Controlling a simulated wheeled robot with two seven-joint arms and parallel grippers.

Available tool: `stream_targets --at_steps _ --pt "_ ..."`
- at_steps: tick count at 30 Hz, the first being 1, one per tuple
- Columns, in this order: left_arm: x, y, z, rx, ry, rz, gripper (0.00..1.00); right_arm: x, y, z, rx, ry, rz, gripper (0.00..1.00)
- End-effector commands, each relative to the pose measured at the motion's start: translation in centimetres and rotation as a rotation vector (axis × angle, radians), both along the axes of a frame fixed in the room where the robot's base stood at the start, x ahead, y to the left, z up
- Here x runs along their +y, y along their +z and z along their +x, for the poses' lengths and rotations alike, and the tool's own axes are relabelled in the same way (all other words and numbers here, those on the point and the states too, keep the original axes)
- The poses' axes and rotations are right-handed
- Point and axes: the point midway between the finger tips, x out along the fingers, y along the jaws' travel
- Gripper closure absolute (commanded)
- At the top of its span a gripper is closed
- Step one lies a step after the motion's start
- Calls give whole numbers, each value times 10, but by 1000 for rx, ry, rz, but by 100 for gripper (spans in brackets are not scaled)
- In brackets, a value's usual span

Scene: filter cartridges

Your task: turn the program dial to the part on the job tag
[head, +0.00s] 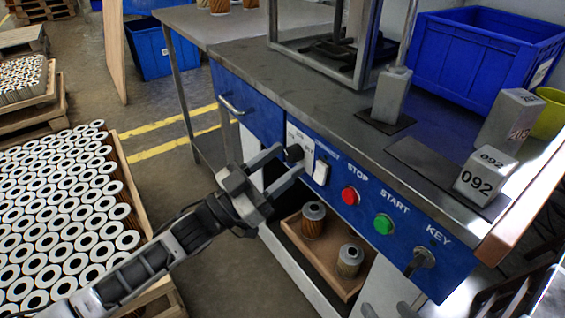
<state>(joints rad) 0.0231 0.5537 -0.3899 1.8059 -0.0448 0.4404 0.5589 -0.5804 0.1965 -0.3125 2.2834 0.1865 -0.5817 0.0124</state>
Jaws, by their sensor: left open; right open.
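The program dial (294,153) is a dark knob on a small light plate at the left of the blue control panel. The marks on the plate are too small to read, and so is the dial's setting. My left gripper (289,162) is open, its two fingers reaching toward the dial; I cannot tell whether they touch it. A grey block (478,180) on a dark mat at the bench's right reads 092. A taller block (511,120) behind it carries a number I cannot read surely. My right gripper (388,310) is mostly cut off at the bottom edge, apparently open.
Right of the dial are a white rocker switch (321,172), red STOP button (350,195), green START button (383,224) and key switch (423,259). Below, a wooden tray (328,258) holds two cartridges. A blue bin (481,62) stands on the bench. Many cartridges fill a pallet at left.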

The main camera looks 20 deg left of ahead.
Motion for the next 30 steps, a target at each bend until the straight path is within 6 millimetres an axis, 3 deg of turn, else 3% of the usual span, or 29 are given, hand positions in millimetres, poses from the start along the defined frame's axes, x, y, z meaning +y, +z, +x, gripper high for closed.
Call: stream_targets --at_steps 11,12,17,30 --pt "-5 3 6 1 0 1 50 1 1 0 -3 2 1 48" --pt "-5 3 6 1 0 1 52 1 1 -1 -3 2 1 48" --pt "-5 3 5 1 0 1 95 1 1 -1 -3 2 2 48" --pt "-4 4 6 -45 0 59 94 1 1 -1 3 4 -2 48"
